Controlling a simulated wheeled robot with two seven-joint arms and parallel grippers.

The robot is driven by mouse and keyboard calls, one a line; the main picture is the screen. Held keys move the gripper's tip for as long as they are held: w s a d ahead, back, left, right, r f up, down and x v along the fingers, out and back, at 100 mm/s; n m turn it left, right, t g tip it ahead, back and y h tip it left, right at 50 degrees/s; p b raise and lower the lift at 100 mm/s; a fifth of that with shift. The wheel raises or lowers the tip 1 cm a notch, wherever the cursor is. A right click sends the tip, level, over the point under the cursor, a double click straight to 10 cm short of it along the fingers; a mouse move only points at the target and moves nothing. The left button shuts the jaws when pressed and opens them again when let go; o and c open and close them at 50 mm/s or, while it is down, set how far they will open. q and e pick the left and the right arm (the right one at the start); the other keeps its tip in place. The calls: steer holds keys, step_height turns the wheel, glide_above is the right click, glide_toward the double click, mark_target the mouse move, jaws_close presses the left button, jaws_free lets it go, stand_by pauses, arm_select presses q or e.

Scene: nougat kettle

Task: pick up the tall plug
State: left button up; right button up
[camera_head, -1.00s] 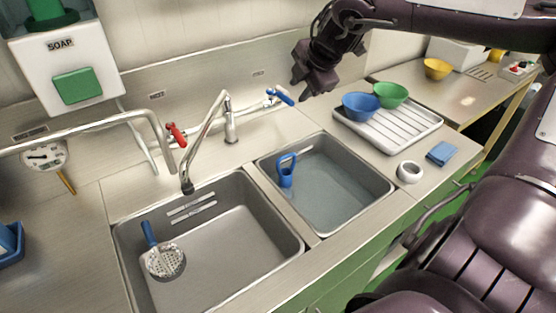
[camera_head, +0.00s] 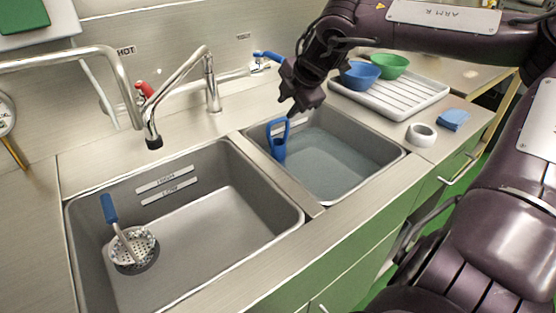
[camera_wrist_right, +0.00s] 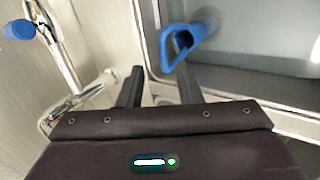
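The tall plug is blue with a loop handle (camera_head: 279,140) and stands upright in the water of the right basin, near its left wall. In the wrist view its loop (camera_wrist_right: 186,42) shows at the top, just ahead of the fingertips. My right gripper (camera_head: 296,106) is above and slightly right of the plug, not touching it. In the wrist view the gripper (camera_wrist_right: 160,82) has its two fingers apart with nothing between them. My left gripper is not in view.
The left basin (camera_head: 215,212) holds a blue-handled strainer (camera_head: 133,245). The faucet (camera_head: 211,85) stands behind the divider.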

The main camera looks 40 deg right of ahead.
mark_target(281, 119)
steer(key=shift+s+x, duration=0.2)
steer(key=shift+x, duration=3.85)
steer(key=shift+d+f, duration=0.1)
jaws_close()
